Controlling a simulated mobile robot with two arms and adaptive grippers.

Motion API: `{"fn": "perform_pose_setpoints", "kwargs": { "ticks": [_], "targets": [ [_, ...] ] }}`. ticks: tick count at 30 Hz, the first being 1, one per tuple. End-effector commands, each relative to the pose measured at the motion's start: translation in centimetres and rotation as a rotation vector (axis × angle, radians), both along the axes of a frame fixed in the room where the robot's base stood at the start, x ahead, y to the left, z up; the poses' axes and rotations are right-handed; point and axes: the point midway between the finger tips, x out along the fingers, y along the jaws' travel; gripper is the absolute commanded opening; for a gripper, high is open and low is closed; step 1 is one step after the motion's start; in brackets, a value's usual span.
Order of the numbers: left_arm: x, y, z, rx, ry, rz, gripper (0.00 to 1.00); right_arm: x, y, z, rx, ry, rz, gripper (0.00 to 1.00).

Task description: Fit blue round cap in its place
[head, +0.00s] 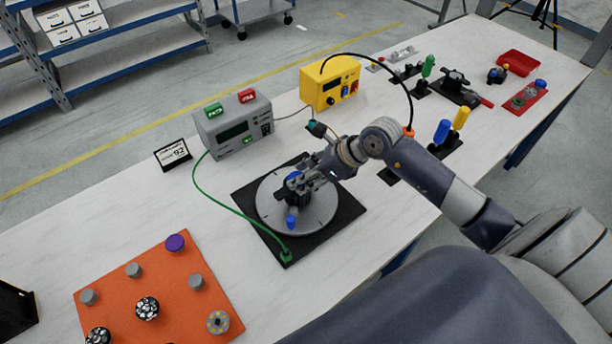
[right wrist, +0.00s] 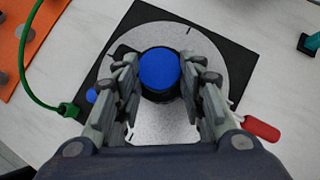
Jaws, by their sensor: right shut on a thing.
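The blue round cap (right wrist: 159,68) is in the middle of the right wrist view, between the fingers of my right gripper (right wrist: 162,88). A black round part shows around and below the cap; I cannot tell whether the cap is seated on it. In the head view my right gripper (head: 301,183) is over the grey disc (head: 322,212), and the cap (head: 293,175) is mostly hidden by the fingers. The disc lies on a black square plate (head: 248,204). A small blue knob (head: 291,222) stands on the disc's near side. My left gripper is not in view.
An orange mat (head: 165,290) with several pegs and round caps, one purple (head: 175,242), lies at the left. A grey box (head: 233,125) and a yellow box (head: 330,84) stand behind the disc. A green cable (head: 205,200) runs to the plate's corner.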

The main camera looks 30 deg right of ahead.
Motion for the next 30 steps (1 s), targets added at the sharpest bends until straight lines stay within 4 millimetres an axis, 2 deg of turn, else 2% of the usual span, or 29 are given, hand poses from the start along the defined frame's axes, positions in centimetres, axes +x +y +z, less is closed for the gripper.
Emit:
{"fn": "perform_pose_setpoints", "kwargs": {
  "ticks": [1, 3, 30],
  "targets": [
    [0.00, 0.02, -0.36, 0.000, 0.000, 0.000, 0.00, -0.41, -0.03, -1.15, -0.004, 0.020, 0.001, 0.25],
    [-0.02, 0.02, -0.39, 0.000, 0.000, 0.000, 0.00, -0.51, -0.01, -1.32, -0.004, 0.024, 0.001, 0.24],
    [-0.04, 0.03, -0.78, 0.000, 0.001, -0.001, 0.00, -0.83, 0.03, -1.84, -0.004, 0.037, 0.001, 0.25]
  ]
}}
